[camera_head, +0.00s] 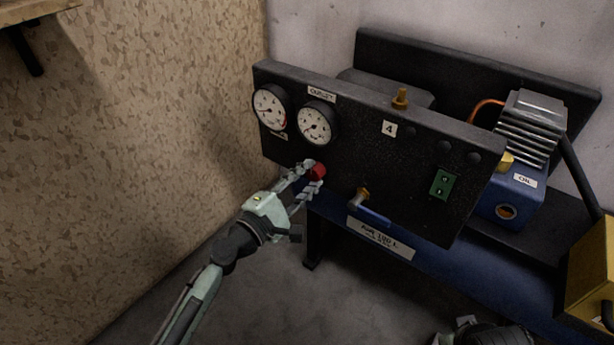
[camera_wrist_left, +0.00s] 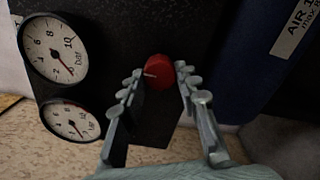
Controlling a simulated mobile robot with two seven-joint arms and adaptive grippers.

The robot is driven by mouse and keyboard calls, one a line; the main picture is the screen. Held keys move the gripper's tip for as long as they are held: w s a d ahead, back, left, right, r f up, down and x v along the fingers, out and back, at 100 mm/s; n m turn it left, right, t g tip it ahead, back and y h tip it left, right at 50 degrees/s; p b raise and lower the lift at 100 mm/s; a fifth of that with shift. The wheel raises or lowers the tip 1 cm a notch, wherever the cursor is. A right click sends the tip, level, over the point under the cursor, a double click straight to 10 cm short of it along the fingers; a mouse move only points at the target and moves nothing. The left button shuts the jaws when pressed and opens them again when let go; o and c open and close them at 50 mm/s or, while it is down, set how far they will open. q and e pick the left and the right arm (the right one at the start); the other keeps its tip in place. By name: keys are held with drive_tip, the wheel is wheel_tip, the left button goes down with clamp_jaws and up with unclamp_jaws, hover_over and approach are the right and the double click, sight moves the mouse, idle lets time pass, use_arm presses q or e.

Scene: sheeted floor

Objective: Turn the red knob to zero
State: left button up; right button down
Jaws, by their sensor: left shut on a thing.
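The red knob (camera_head: 317,172) is on the black front panel (camera_head: 350,155), below the two round gauges. It also shows in the left wrist view (camera_wrist_left: 158,72), with a pale pointer line on its face. My left gripper (camera_head: 308,175) is shut on the red knob, with one finger on each side of it. In the left wrist view the fingers of the left gripper (camera_wrist_left: 157,78) flank the knob at their tips. The left gauge (camera_head: 270,107) and the right gauge (camera_head: 317,123) have white dials with needles.
A brass tap (camera_head: 363,195) and a green switch (camera_head: 442,184) are on the panel to the right of the knob. A blue tank (camera_head: 440,262) lies below the panel. A chipboard wall (camera_head: 150,130) stands close on the left. A yellow box (camera_head: 592,270) is at the far right.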

idle(0.4)
use_arm(q)
drive_tip(key=o, duration=1.2)
drive_tip(key=shift+c, duration=0.2)
drive_tip(key=shift+s, duration=0.1)
drive_tip(key=v, duration=1.2)
